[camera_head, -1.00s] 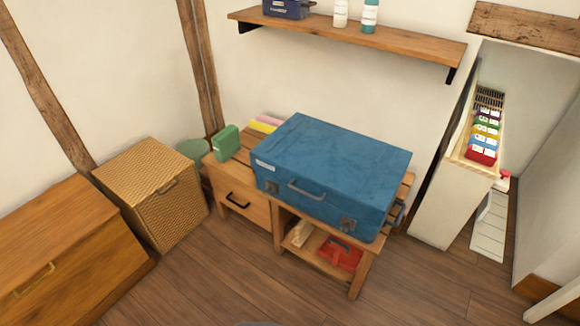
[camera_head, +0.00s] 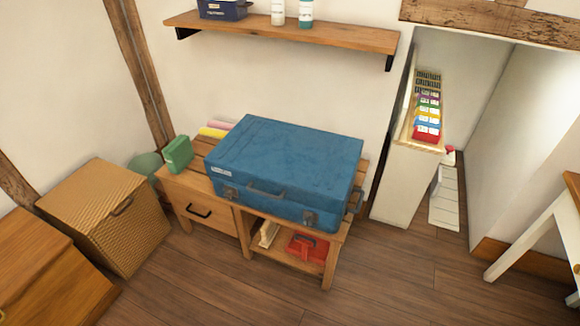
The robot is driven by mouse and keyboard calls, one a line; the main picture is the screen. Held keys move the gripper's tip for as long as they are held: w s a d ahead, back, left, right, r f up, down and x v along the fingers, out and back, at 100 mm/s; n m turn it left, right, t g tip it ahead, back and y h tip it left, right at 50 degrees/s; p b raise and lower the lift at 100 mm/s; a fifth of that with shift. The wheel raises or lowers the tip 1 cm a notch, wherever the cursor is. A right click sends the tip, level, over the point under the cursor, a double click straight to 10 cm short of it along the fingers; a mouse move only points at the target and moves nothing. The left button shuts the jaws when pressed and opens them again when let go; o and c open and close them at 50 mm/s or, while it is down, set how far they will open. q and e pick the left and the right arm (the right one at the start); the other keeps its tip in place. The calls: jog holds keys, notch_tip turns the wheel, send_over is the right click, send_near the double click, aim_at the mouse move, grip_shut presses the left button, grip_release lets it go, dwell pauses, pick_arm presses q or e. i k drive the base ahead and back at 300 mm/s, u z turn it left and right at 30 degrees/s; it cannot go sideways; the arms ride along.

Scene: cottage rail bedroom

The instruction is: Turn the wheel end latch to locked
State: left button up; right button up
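A blue suitcase (camera_head: 285,165) lies closed and flat on a wooden bench (camera_head: 179,187). Its front shows a carry handle (camera_head: 265,188) and two metal latches, a left latch (camera_head: 230,193) and a right latch (camera_head: 310,218). The latches are too small to tell whether they are locked. Which one is the wheel end latch I cannot tell for sure; a dark part (camera_head: 355,201) sticks out at the suitcase's right end near the right latch. Neither gripper is in view.
A wicker box (camera_head: 110,215) and a wooden chest (camera_head: 40,270) stand at left. A wall shelf (camera_head: 290,32) hangs above the suitcase. A white cabinet (camera_head: 400,185) stands to the right, and a white-legged table (camera_head: 530,235) at far right. The wooden floor (camera_head: 400,280) in front is clear.

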aim_at(227, 195)
jog(key=k, duration=0.5)
jog(key=u, duration=1.65)
jog(key=i, duration=1.4)
jog(key=z, duration=3.05)
